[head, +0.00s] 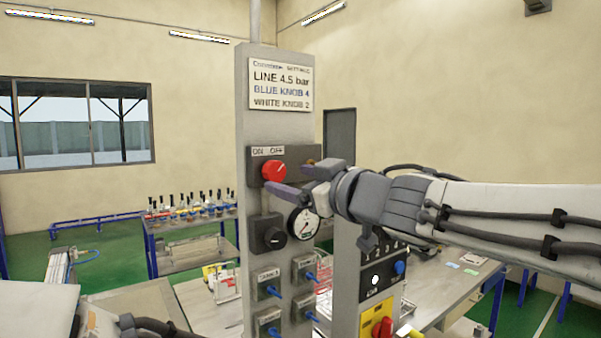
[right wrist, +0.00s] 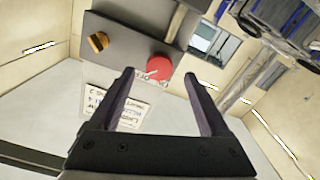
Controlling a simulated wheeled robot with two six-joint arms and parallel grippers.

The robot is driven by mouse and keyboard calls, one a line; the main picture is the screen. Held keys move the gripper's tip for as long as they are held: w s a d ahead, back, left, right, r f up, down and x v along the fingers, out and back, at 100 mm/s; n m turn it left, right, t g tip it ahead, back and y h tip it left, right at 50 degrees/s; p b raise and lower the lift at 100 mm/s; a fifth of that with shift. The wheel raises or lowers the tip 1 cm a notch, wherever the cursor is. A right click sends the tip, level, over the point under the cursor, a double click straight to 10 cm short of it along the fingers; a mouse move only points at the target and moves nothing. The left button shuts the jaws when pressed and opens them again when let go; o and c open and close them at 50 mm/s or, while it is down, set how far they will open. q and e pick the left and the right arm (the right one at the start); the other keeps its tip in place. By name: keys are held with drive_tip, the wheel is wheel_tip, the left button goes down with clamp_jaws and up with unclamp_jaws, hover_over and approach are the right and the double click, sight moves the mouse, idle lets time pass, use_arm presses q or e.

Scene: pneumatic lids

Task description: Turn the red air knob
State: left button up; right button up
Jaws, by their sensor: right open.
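The red air knob (head: 274,171) sits on a dark block under an "ON OFF" label, high on the grey column's front. A white line marks its face. My right gripper (head: 288,179) reaches in from the right, with its fingers open beside the knob. In the right wrist view the red knob (right wrist: 159,66) appears between and just beyond the two open fingertips (right wrist: 159,77). The gripper is empty; I cannot tell whether a finger touches the knob. My left gripper is out of view.
Below the knob are a pressure gauge (head: 303,225) and a black regulator knob (head: 268,234). A sign (head: 280,84) hangs above. A brass fitting (right wrist: 97,42) sits beside the red knob. A yellow-backed red switch (head: 382,327) and a workbench (head: 452,284) are lower right.

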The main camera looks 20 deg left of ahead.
sight(278, 175)
drive_tip(key=x, duration=0.5)
clamp_jaws()
